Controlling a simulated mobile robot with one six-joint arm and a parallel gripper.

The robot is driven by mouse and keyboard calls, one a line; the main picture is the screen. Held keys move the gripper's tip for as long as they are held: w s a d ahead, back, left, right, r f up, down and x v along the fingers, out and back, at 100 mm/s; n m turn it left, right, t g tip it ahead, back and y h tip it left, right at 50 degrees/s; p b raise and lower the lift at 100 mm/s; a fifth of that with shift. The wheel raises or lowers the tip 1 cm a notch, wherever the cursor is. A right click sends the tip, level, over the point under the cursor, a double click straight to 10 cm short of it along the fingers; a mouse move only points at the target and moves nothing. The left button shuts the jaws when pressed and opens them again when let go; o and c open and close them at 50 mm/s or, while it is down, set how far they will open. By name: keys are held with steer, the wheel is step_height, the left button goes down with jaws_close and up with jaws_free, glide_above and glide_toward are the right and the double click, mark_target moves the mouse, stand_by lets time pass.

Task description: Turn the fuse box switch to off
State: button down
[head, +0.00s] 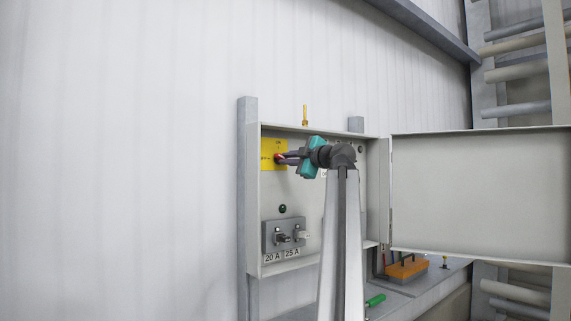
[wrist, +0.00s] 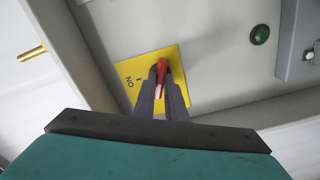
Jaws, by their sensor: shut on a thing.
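The fuse box (head: 253,200) is an open grey cabinet on the wall in the head view. A yellow plate (head: 267,150) with ON at its top and OFF at its left sits in the upper left inside. The red switch handle (head: 278,159) is on this plate. My gripper (head: 281,158) reaches it from the right and is shut on it. In the wrist view the handle (wrist: 161,76) is between the two dark fingers (wrist: 161,88), with ON on the yellow plate (wrist: 134,71) left of it. The fingers hide part of the plate, and I cannot tell exactly which mark the handle points to.
The cabinet door (head: 480,192) stands open to the right. A dark green lamp (head: 282,209) and a fuse holder (head: 270,238) marked 20 A and 25 A are below the plate. A shelf with an orange block (head: 407,267) and a green-handled tool (head: 375,300) is lower right.

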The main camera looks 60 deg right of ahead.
steer(key=shift+f+n+b, duration=0.1)
steer(key=shift+n+b, duration=0.5)
steer(key=n, duration=0.3)
steer(key=shift+n, duration=0.3)
steer(key=c, duration=1.7)
jaws_free()
steer(key=shift+s, duration=0.15)
steer(key=b+v, duration=0.1)
steer(key=v, duration=0.5)
steer(key=shift+s+a+b, duration=0.2)
steer(key=shift+s+b, duration=0.15)
steer(key=shift+b, duration=0.05)
steer(key=shift+s, duration=0.1)
